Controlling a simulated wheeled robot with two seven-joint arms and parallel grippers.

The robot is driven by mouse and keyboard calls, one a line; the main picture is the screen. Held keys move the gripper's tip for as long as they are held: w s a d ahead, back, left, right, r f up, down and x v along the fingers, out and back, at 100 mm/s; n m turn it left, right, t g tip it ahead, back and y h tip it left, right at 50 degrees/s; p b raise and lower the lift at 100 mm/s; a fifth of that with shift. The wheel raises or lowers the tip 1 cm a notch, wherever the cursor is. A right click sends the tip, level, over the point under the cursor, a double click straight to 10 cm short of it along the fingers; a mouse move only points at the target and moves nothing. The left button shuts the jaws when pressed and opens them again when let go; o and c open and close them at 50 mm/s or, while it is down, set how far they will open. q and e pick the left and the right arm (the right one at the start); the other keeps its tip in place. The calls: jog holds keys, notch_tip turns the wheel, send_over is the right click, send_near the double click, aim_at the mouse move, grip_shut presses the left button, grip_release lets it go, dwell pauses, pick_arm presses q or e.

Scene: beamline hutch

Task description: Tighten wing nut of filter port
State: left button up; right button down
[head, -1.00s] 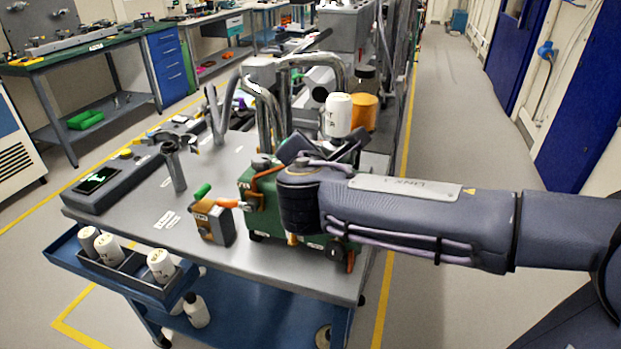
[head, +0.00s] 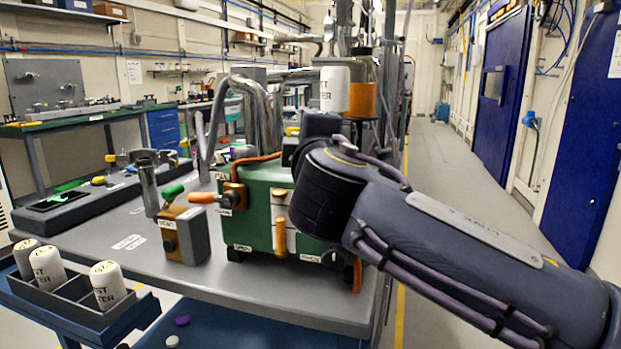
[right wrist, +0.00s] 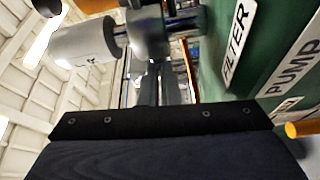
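The green pump box (head: 265,205) stands on the grey cart top in the head view. A white filter canister (head: 334,90), lettered in black, stands upright above its far end. My right arm reaches over the pump from the right and hides its right end. In the right wrist view, a FILTER label (right wrist: 239,42) and a PUMP label (right wrist: 296,62) show on the green body. The white canister (right wrist: 82,43) joins a grey metal fitting (right wrist: 148,32) ahead of my right gripper (right wrist: 160,88). I cannot make out the wing nut or the finger gap. My left gripper is out of view.
A small box with a green-tipped lever (head: 185,235) stands left of the pump. Metal hoses (head: 262,115) rise behind it. The aisle floor (head: 440,170) at right is clear.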

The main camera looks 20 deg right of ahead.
jog(key=m+b, duration=0.1)
jog(key=b, duration=0.1)
jog(key=f+m+t+h+b, duration=0.1)
jog(key=m+b, duration=0.1)
jog(key=b, duration=0.1)
jog(key=m+b, duration=0.2)
jog(key=b, duration=0.1)
jog(key=shift+w+a+f+t, duration=0.1)
jog(key=shift+a+f+t, duration=0.1)
jog(key=shift+a+t, duration=0.1)
jog(key=shift+r+m+b, duration=0.1)
jog(key=shift+m+b, duration=0.2)
jog(key=shift+m, duration=0.2)
jog(key=c, duration=1.9)
grip_release()
jog(key=shift+r+h, duration=0.1)
jog(key=shift+h, duration=0.2)
